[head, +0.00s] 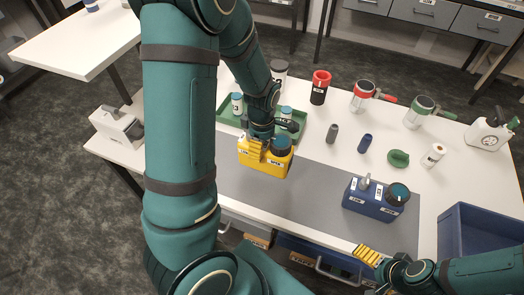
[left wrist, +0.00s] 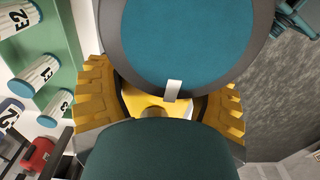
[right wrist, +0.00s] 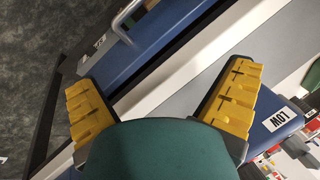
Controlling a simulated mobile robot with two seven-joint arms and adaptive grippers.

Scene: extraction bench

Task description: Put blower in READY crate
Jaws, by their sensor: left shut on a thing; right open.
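A yellow box-shaped unit (head: 264,165) with a teal round cap (head: 281,145) stands on the grey mat (head: 310,205). My left gripper (head: 254,150) is shut on its top, left of the cap; the left wrist view shows the fingers (left wrist: 160,108) around a part mostly hidden there. A blue unit (head: 374,201) with a teal cap and grey knob stands farther right. My right gripper (head: 370,257) is open and empty by the bench's front edge; it also shows in the right wrist view (right wrist: 165,100). I cannot tell which item is the blower. A blue crate (head: 452,232) is at right; I read no READY label.
A green tray (head: 229,118) with labelled jars stands behind the yellow unit. Red (head: 320,87) and green-topped (head: 420,110) containers line the back. A white jug (head: 488,134) stands at back right. The mat between the two units is clear.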

